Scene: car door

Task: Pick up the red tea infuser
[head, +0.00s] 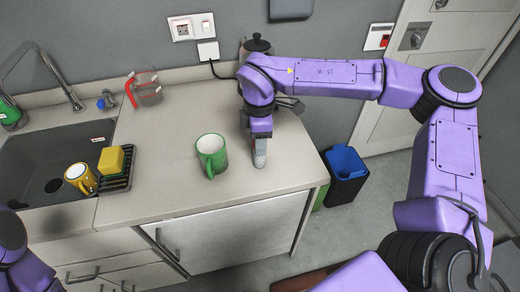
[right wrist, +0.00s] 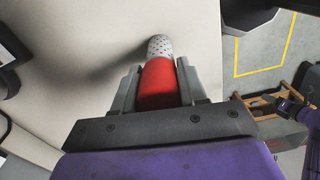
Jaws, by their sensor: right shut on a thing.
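The red tea infuser (right wrist: 158,82) has a red body and a perforated grey tip. In the right wrist view it sits between the two fingers of my right gripper (right wrist: 155,90), which is shut on it. In the head view its grey tip (head: 260,158) shows below my right gripper (head: 259,138), over the right part of the counter. Whether the tip touches the counter I cannot tell. Most of the red body is hidden by the gripper in the head view. My left gripper is not in view; only part of my left arm shows at the lower left.
A green mug (head: 211,155) stands on the counter (head: 180,105) left of the gripper. A dark kettle (head: 257,45) is behind my right arm. The sink (head: 50,165), yellow mug (head: 80,178) and yellow sponge (head: 111,160) are left. Blue bin (head: 346,163) stands beyond the counter's right edge.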

